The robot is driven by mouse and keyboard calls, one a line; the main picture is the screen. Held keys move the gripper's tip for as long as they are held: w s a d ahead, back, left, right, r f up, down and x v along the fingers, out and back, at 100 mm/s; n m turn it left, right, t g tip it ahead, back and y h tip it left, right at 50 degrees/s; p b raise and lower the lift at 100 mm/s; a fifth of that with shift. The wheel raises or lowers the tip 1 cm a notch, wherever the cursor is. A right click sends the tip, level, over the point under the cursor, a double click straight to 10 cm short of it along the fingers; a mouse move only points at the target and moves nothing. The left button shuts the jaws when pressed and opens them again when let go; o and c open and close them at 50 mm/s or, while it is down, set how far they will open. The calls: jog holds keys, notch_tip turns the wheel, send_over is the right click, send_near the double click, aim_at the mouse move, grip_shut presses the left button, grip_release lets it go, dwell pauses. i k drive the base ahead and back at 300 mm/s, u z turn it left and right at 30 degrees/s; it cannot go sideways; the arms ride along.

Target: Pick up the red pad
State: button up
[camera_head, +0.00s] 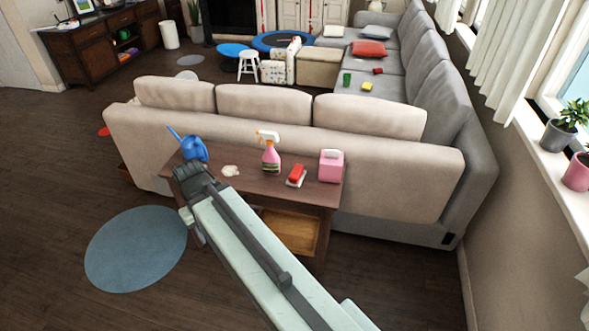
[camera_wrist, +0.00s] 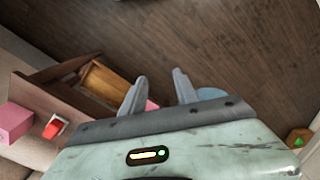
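The red pad (camera_head: 296,174) has a white underside and lies on the wooden side table behind the sofa, between a spray bottle and a pink box. In the wrist view the red pad (camera_wrist: 55,127) shows at the left, beside the pink box. My gripper (camera_wrist: 160,77) is open, its two fingers apart with floor showing between the tips. A small pink patch shows by the left finger; I cannot tell what it is. In the head view my arm reaches over the table's left end, well left of the pad, and the fingers are hard to make out.
On the table (camera_head: 258,187) stand a blue watering can (camera_head: 195,149), a pink spray bottle (camera_head: 270,153), a pale lump (camera_head: 230,170) and the pink box (camera_head: 331,166). The sofa back (camera_head: 290,122) rises behind. Open floor with a round blue rug (camera_head: 135,250) lies left.

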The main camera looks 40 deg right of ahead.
aim_at(296, 175)
jog(key=u, duration=0.05)
jog(key=i, duration=1.25)
jog(key=u, duration=0.05)
